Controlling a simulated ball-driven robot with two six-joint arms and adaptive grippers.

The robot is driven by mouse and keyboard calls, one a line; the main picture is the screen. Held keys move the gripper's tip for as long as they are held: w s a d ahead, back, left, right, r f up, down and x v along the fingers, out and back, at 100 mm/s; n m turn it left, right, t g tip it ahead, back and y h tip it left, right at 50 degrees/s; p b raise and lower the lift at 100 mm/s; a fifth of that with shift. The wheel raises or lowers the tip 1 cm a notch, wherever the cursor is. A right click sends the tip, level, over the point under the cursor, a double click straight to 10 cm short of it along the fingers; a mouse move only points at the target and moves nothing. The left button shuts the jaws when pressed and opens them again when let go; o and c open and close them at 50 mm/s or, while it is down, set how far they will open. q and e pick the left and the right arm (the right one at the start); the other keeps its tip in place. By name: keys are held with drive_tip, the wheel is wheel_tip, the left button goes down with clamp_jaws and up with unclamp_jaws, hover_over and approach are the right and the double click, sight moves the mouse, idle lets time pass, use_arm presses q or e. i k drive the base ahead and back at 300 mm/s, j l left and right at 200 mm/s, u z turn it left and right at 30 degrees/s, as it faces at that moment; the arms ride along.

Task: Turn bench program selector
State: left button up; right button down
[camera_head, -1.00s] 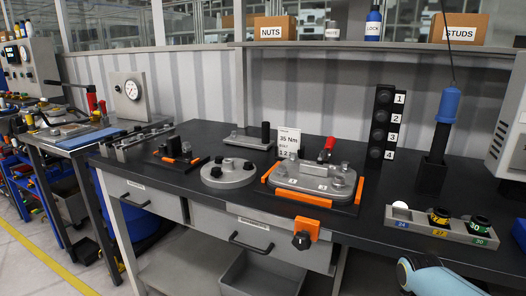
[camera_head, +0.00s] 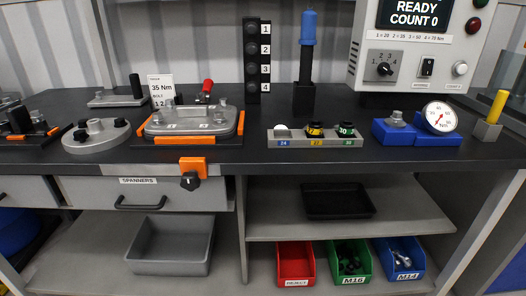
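The grey control box (camera_head: 420,60) stands at the back right of the bench. Its dark display (camera_head: 415,14) reads "READY COUNT 0". On its front is a black rotary selector (camera_head: 385,69) on a plate numbered 1 to 4; its exact pointer position is too small to tell. A strip above it (camera_head: 408,36) pairs each number with an Nm value. A switch (camera_head: 428,67) and a pale round button (camera_head: 460,69) are to its right. A card (camera_head: 161,89) on the bench reads 35 Nm. Neither gripper is in view.
A black knob (camera_head: 190,181) on an orange bracket juts from the bench front. A socket tray (camera_head: 315,141), a blue stand with a dial gauge (camera_head: 438,117) and a clamped plate fixture (camera_head: 193,123) occupy the bench top. A tall blue-handled tool (camera_head: 308,30) stands upright left of the box.

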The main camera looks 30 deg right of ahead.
sight(384, 68)
drive_tip(key=z, duration=1.55)
drive_tip(key=i+l+u, duration=0.1)
drive_tip(key=u, duration=0.3)
drive_tip(key=l+u, duration=0.55)
drive_tip(key=u, duration=0.2)
